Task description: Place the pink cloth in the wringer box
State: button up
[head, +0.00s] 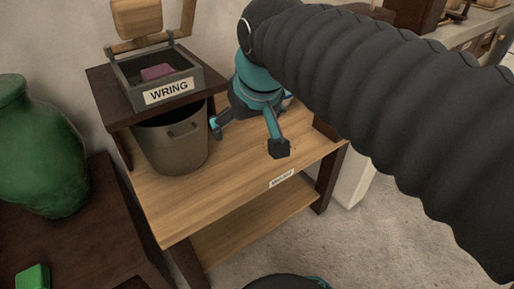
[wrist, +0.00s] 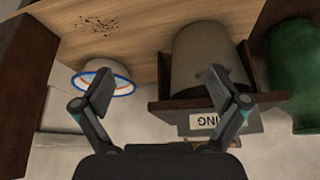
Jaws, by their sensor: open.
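The pink cloth (head: 157,72) lies inside the grey wringer box (head: 186,75), which has a WRING label on its front and stands on a dark raised shelf. My gripper (head: 247,136) is open and empty, above the wooden table to the right of the box and apart from it. In the wrist view, my open fingers (wrist: 160,82) have nothing between them. The wringer box (wrist: 243,127) shows upside down there at lower right, partly behind my right finger; the cloth is not seen in that view.
A grey bucket (head: 176,147) stands on the table (head: 225,185) below the shelf. A bowl (wrist: 107,73) with a blue and orange rim and dark specks (wrist: 97,25) show in the wrist view. A green vase (head: 35,150) and green block (head: 32,277) are at left.

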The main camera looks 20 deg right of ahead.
jog(key=s+d+f+m, duration=0.1)
jog(key=s+d+f, duration=0.1)
jog(key=s+f, duration=0.5)
notch_tip(320, 180, down, 3)
jog(key=shift+s+d+r, duration=0.15)
jog(key=shift+s+d, duration=0.05)
jog(key=shift+d, duration=0.15)
